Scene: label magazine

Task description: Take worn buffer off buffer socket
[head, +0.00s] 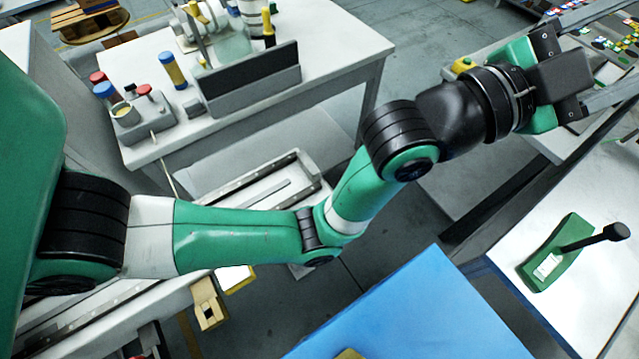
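My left arm crosses the view from the left, and its gripper (597,58) is at the upper right. Its two grey fingers look wide apart, with nothing seen between them; their tips run out of the picture. I cannot pick out the worn buffer or the buffer socket for certain. My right gripper is not in view.
The white bench (340,62) carries a dark panel (250,82) and a holder with red and blue caps (128,112). A blue surface (420,315) is at the bottom. A green stand with a black lever (550,252) sits on the white table at right. Grey floor shows between.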

